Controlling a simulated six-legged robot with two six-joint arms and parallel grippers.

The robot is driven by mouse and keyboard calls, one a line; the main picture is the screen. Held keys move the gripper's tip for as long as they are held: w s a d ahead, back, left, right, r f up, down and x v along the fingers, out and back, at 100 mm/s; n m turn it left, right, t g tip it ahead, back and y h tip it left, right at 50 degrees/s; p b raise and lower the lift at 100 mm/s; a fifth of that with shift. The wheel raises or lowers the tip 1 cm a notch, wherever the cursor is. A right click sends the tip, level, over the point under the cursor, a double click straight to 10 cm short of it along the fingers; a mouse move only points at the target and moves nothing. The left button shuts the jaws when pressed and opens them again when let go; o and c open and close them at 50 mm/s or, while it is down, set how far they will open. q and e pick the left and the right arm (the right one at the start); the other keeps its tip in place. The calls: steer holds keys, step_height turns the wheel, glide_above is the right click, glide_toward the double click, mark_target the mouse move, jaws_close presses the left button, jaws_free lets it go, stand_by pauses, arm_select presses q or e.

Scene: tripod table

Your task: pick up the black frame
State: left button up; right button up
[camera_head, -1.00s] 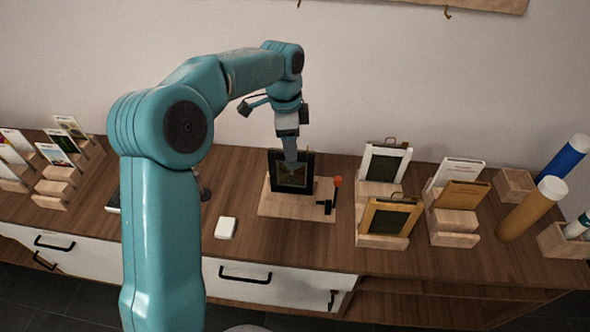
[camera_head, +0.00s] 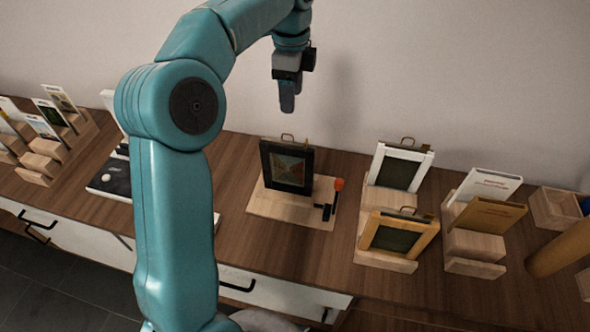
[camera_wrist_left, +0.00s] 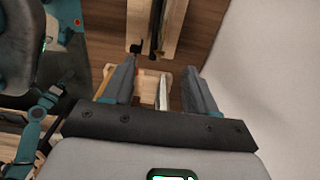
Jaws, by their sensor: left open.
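The black frame (camera_head: 287,167) holds a small picture and has a ring on top. It stands upright, leaning slightly back, on a light wooden base (camera_head: 262,205) in the head view. My left gripper (camera_head: 287,100) is above it, apart from it, pointing down in front of the wall. In the left wrist view the gripper (camera_wrist_left: 163,75) shows open, with nothing held between its fingers. A dark upright edge, likely the black frame (camera_wrist_left: 157,28), shows at the top of that view beyond the fingertips. My right gripper is not in view.
A black lever with an orange knob (camera_head: 338,184) stands at the base's right side. White (camera_head: 401,166) and yellow-brown (camera_head: 398,233) frames stand in wooden holders to the right. Several cards (camera_head: 45,117) stand at the left. The wall is close behind the table.

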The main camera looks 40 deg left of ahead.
arm_select(q)
steer(key=b, duration=0.1)
glide_above(286, 145)
steer(key=d, duration=0.1)
step_height(286, 145, down, 10)
steer(key=f, duration=0.6)
steer(key=shift+s+a+f, duration=0.1)
steer(key=shift+a, duration=0.3)
steer(key=shift+s, duration=0.15)
steer(key=shift+d, duration=0.1)
steer(key=c, duration=0.9)
jaws_close()
